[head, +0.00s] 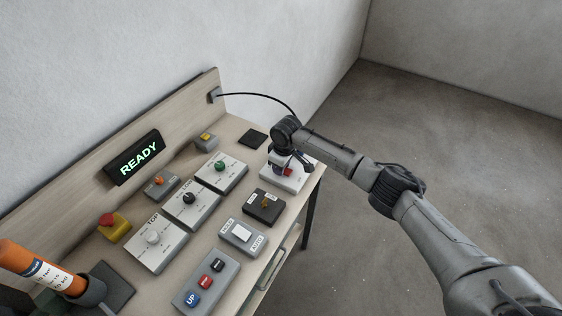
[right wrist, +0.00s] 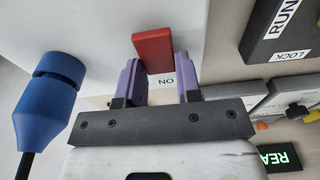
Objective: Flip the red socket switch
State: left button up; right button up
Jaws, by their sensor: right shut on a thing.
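The red socket switch (head: 289,171) is on a white socket box (head: 296,182) at the far right corner of the bench. In the right wrist view the red switch (right wrist: 153,50) stands out from the white box face (right wrist: 95,30). My right gripper (head: 283,162) is over the box and partly hides it in the head view. In the right wrist view its two purple fingers (right wrist: 158,68) lie on either side of the red switch, shut on it. A blue plug (right wrist: 48,95) with a black cable is beside the fingers. My left gripper is not in view.
A black cable (head: 250,95) runs from the wall outlet. A READY display (head: 136,158) and a red emergency button (head: 107,219) stand left.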

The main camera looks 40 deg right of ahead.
jog(key=shift+s+r+t+y+p, duration=0.3)
jog(key=shift+t+p, duration=0.4)
jog(key=shift+p, duration=0.4)
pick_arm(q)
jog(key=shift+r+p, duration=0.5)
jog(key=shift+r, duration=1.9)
pick_arm(e)
jog(key=shift+d+f+t+y, duration=0.15)
jog(key=shift+t+y, duration=0.15)
jog(key=shift+t, duration=0.4)
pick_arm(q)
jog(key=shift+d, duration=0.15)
pick_arm(e)
jog(key=o, duration=0.9)
jog(key=shift+r, duration=0.2)
pick_arm(q)
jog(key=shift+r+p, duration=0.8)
jog(key=shift+p, duration=0.1)
pick_arm(e)
jog(key=v, duration=1.3)
jog(key=shift+r, duration=0.2)
